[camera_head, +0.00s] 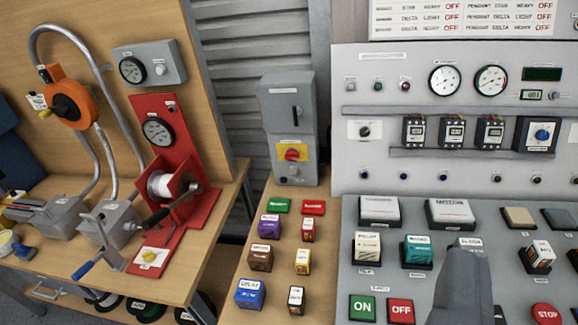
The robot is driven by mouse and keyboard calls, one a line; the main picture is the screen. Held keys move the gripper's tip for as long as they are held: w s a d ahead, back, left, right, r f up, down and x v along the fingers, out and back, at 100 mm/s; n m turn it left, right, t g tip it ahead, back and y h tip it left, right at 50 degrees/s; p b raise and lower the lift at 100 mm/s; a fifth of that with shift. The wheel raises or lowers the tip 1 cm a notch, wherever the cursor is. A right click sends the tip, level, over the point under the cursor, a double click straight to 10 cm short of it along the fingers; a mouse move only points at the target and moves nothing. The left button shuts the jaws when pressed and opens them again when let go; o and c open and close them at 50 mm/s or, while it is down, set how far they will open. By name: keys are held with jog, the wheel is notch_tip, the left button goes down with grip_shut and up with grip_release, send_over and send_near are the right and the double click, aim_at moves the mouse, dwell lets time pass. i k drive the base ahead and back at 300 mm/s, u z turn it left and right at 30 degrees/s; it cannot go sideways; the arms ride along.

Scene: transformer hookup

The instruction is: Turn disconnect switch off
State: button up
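The disconnect switch (275,108) looks to be the upright grey box at the centre, standing at the back of the wooden bench. It has a red rotary knob (292,154) on a yellow plate and a dark vertical slot above it. The knob's exact setting is too small to read. A grey, blunt shape at the lower right looks like my gripper (466,252). It is over the grey control panel, well right of and nearer than the switch, and apart from it. Its fingertips cannot be told apart, and nothing is visibly held.
Several coloured blocks (269,226) stand on the bench before the switch. The grey panel (345,275) with ON and OFF buttons lies right of them. A gauge panel (350,75) rises behind. A red winch stand (205,205) is at left. A gap separates the two benches.

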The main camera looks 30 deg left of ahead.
aim_at(291, 154)
jog(key=k, duration=1.1)
jog(key=u, duration=0.25)
jog(key=i, duration=0.5)
jog(key=u, duration=0.45)
jog(key=i, duration=1.45)
jog(key=z, duration=0.1)
